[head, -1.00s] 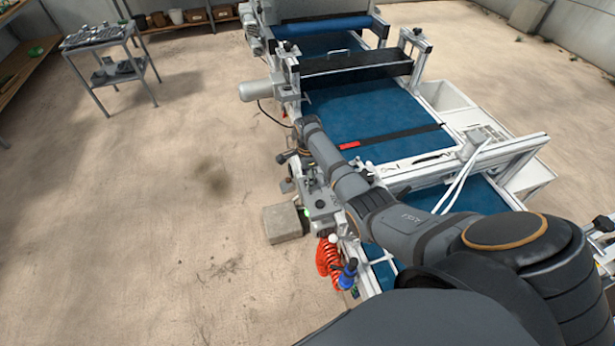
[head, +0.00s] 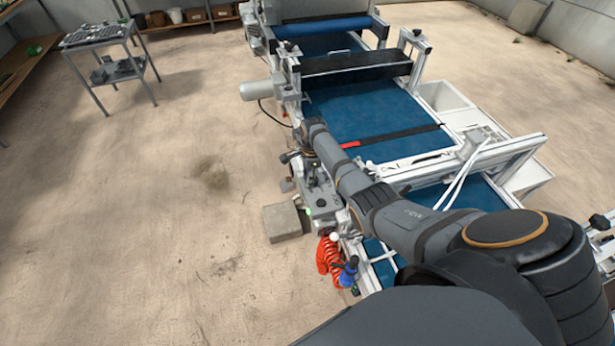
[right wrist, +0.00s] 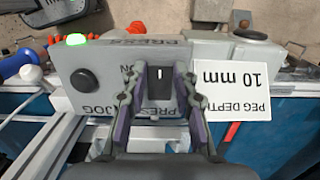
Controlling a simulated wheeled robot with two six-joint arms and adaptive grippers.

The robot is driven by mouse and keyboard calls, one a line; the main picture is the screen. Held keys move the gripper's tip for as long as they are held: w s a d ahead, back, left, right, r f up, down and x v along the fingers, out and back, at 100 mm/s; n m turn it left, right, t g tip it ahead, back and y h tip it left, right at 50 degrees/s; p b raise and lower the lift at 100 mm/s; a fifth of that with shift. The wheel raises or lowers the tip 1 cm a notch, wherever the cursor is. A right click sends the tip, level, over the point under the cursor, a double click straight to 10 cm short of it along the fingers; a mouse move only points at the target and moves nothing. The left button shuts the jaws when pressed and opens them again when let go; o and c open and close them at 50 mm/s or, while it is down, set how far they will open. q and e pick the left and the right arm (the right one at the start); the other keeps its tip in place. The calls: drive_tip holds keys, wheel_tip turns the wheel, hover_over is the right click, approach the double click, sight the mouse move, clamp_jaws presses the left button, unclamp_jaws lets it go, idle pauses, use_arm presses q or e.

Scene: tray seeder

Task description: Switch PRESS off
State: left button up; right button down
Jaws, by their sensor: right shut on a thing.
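The PRESS switch (right wrist: 159,88) is a black knob with a short white mark, on a grey control box (right wrist: 95,100). The mark stands upright in the right wrist view. Upside-down PRESS lettering shows above the switch and ON at its upper left. A green lamp (right wrist: 76,40) is lit on the box; its glow also shows in the head view (head: 308,211). My right gripper (right wrist: 161,74) has one finger on each side of the knob and is shut on it. In the head view my right arm hides part of the box. My left gripper is out of view.
A black JOG button (right wrist: 84,80) is left of the switch, and a white PEG DEPTH 10 mm card (right wrist: 232,90) is right of it. A red coiled hose (head: 327,257) hangs beside the machine.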

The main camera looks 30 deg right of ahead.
drive_tip(key=shift+s+d+r+y+p, duration=0.1)
drive_tip(key=shift+d+r+y+p, duration=0.2)
drive_tip(key=shift+y, duration=0.3)
drive_tip(key=shift+d+y, duration=0.15)
drive_tip(key=shift+y, duration=0.25)
drive_tip(key=shift+d+f+t+y, duration=0.15)
drive_tip(key=shift+t+y, duration=0.25)
drive_tip(key=shift+y, duration=0.6)
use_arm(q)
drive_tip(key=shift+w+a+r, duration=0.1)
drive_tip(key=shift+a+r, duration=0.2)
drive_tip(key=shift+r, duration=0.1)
use_arm(e)
drive_tip(key=c, duration=1)
unclamp_jaws()
drive_tip(key=shift+c, duration=0.2)
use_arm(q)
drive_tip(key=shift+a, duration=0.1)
